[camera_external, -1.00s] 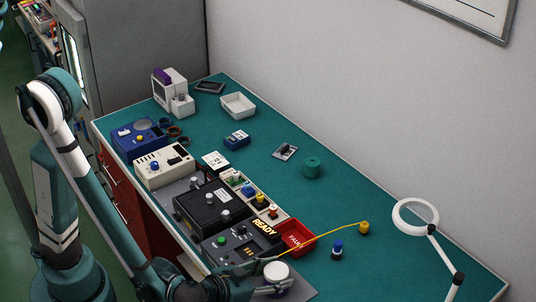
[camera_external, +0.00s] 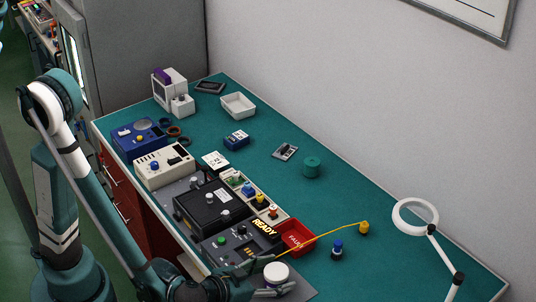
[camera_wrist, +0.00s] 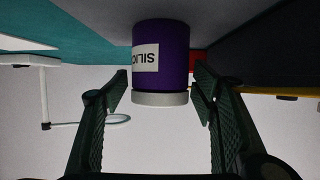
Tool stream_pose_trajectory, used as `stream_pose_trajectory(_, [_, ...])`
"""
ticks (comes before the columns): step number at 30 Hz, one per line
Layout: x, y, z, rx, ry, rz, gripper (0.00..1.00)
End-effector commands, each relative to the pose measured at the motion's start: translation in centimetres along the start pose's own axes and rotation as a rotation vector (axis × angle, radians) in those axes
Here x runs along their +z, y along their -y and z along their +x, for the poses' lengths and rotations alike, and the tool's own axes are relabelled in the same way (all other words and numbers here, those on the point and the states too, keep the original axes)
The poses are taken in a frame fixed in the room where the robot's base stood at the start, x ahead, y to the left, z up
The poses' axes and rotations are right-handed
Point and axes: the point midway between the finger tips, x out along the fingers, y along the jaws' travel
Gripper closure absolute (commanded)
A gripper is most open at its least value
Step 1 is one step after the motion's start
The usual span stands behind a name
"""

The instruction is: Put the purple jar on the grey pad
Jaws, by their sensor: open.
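The purple jar (camera_wrist: 160,45) has a white lid and a white label reading "SILIC". It looks upside down in the wrist view. In the external view its white lid (camera_external: 276,271) is at the bottom edge of the bench, with its body mostly hidden by my gripper. My gripper (camera_wrist: 160,88) is open, one finger on each side of the jar's lid end, with visible gaps. A grey surface (camera_external: 302,291) shows beside and beneath the jar; I cannot tell whether it is the grey pad or part of a larger mat.
A black control box (camera_external: 228,246) with READY lettering and a red FAULT tray (camera_external: 294,238) stand close by. A yellow probe cable (camera_external: 330,233) runs to the right. A ring lamp (camera_external: 415,216) is at right.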

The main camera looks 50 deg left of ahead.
Motion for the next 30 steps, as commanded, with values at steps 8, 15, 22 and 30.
stream_pose_trajectory(8, [-0.2,-0.1,-1.2,0.001,0.000,0.001,0.42])
stream_pose_trajectory(15, [-0.3,-0.1,-3.6,0.002,0.000,0.001,0.42])
stream_pose_trajectory(22, [-0.3,-0.1,-6.2,0.002,0.000,0.001,0.42])
stream_pose_trajectory(30, [-0.2,-0.1,-9.1,0.001,0.000,0.000,0.42])
